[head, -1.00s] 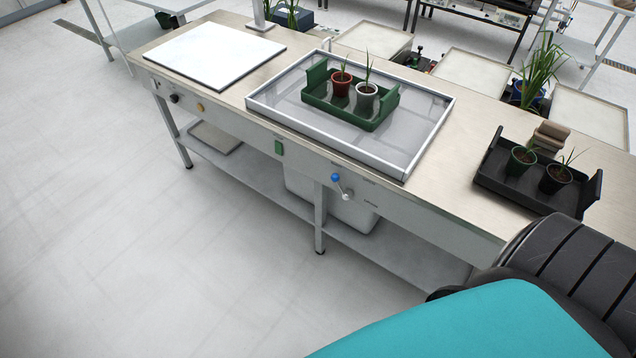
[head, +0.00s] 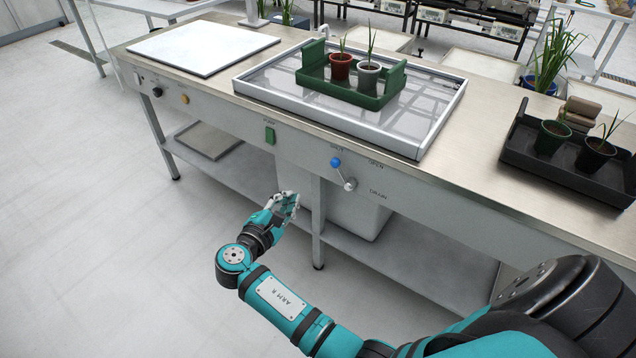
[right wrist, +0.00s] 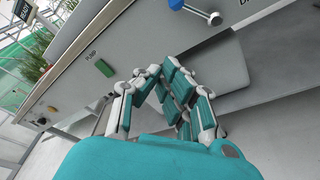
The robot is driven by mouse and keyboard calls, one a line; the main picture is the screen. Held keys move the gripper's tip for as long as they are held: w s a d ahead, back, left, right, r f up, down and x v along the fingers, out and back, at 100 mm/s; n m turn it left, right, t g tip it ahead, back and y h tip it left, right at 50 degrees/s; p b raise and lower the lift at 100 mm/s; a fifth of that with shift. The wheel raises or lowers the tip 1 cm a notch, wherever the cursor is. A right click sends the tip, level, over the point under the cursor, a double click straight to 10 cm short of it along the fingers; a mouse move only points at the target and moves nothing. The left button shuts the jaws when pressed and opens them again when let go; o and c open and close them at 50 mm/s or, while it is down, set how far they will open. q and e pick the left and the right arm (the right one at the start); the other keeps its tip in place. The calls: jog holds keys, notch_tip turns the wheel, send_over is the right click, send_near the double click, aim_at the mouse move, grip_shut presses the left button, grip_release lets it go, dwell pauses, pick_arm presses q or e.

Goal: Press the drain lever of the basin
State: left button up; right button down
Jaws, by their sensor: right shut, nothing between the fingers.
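The drain lever (head: 343,174) is on the front panel of the bench, below the basin. Its blue knob points up and left towards a label that seems to read SHUT; OPEN and DRAIN are printed to its right. The lever also shows at the top of the right wrist view (right wrist: 177,5). The basin (head: 405,149) is a shallow metal-rimmed tray on the bench top. My right gripper (head: 287,199) is shut and empty, in front of the bench, below and left of the lever and apart from it. My left gripper is out of view.
A green button (head: 269,135) marked PUMP is left of the lever. A green carrier (head: 375,99) with two potted plants stands in the basin. A black tray (head: 520,150) with two pots is at right. A bench leg (head: 317,225) and white bin (head: 365,215) are below.

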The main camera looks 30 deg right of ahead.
aim_at(341, 173)
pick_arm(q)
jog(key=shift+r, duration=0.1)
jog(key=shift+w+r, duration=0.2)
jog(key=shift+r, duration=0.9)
pick_arm(e)
jog(key=w+d, duration=0.3)
jog(key=d, duration=0.8)
jog(key=shift+w+r, duration=0.3)
jog(key=shift+r, duration=0.05)
jog(key=shift+d, duration=0.15)
